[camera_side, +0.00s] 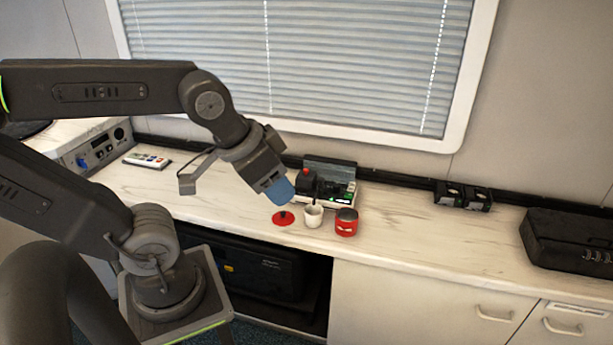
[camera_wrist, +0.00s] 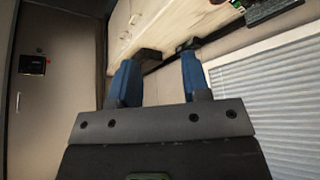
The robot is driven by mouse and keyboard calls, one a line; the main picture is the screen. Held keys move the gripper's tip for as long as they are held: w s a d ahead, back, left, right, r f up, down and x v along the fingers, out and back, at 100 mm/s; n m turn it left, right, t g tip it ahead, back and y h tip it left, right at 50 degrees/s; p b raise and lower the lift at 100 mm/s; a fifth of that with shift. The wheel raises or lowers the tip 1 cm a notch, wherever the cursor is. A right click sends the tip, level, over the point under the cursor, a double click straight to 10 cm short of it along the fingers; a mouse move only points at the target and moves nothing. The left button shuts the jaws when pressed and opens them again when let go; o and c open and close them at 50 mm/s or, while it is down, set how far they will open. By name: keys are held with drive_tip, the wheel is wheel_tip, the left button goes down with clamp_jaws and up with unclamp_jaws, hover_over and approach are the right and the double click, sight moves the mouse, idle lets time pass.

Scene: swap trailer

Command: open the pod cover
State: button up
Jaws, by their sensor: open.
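My gripper (camera_side: 279,190), with blue fingers, hangs above the counter at the left of a small device (camera_side: 341,197). In the wrist view the two blue fingers (camera_wrist: 162,62) stand apart with nothing between them. The device has a white and black body, a red part on its left, a raised dark panel at its back and a green light. I cannot tell which part is the pod cover or whether it is open. My gripper partly hides the device's left side. In the wrist view only a bit of electronics shows at the top edge.
A red disc with a black knob (camera_side: 284,217), a white cup (camera_side: 313,215) and a red can (camera_side: 346,222) stand in front of the device. The front right counter (camera_side: 430,245) is clear.

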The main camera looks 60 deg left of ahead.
drive_tip(key=shift+o, duration=0.2)
drive_tip(key=w+a+n, duration=0.1)
drive_tip(key=w+a, duration=0.6)
drive_tip(key=w, duration=0.4)
drive_tip(key=n+g+y, duration=0.2)
drive_tip(key=n, duration=0.2)
hover_over(306, 177)
drive_tip(key=s, duration=0.5)
wheel_tip(306, 177, down, 16)
drive_tip(key=shift+t, duration=0.3)
drive_tip(key=x, duration=0.9)
drive_tip(key=d+x, duration=0.1)
drive_tip(key=x, duration=0.3)
drive_tip(key=shift+w+f, duration=0.15)
drive_tip(key=shift+f, duration=0.1)
clamp_jaws()
